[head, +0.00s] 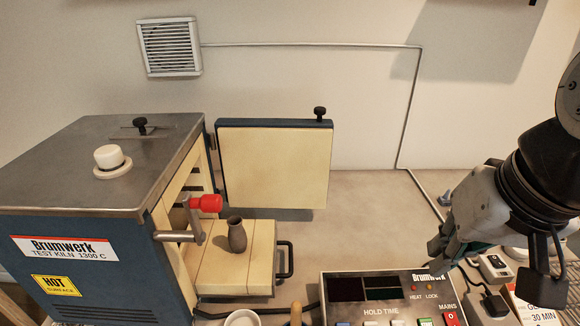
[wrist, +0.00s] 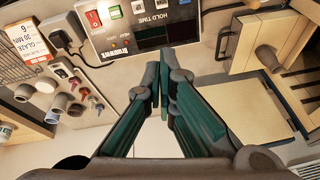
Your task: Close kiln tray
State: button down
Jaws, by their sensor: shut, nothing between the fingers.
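The kiln tray (head: 258,258) is a cream slab sticking out of the open front of the blue kiln (head: 90,220). Its dark bar handle (head: 286,258) is on the right end. A small grey-brown vase (head: 237,235) stands upright on the tray. The cream kiln door (head: 272,165) is swung open behind the tray. My gripper (head: 440,262) is to the right of the tray, apart from it, above the controller's right side. In the wrist view my gripper (wrist: 163,72) is shut and empty. The tray (wrist: 245,55) and its handle (wrist: 223,43) show at the upper right there.
A controller box (head: 385,300) with buttons stands in front right of the tray. A red-knobbed lever (head: 205,203) juts from the kiln front. A pale cup (head: 242,318) is at the bottom edge. Bare bench lies right of the door.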

aim_at(218, 251)
jog(key=w+a+f+m+g+y, duration=0.2)
jog(key=w+a+f+m+y, duration=0.2)
jog(key=w+f+m, duration=0.6)
jog(key=w+a+f+m+g+y, duration=0.2)
jog(key=w+a+f+m+y, duration=0.3)
jog(key=w+f, duration=0.45)
jog(key=shift+m+g, duration=0.3)
jog(key=shift+m, duration=0.1)
jog(key=x, duration=0.2)
jog(key=w+p+x, duration=0.1)
jog(key=x, duration=0.2)
jog(key=p+x, duration=0.1)
jog(key=x, duration=0.1)
jog(key=shift+w+a, duration=0.25)
jog(key=shift+a, duration=0.3)
jog(key=a, duration=0.2)
jog(key=shift+s+a+p, duration=0.1)
jog(key=shift+a+p, duration=0.15)
jog(key=shift+p, duration=0.05)
jog(key=shift+a+f, duration=0.1)
jog(key=shift+a, duration=0.7)
jog(key=shift+a, duration=0.1)
jog(key=a, duration=1.1)
jog(key=s+a+b, duration=0.1)
jog(key=a, duration=0.5)
jog(key=shift+a, duration=0.1)
jog(key=shift+w, duration=0.1)
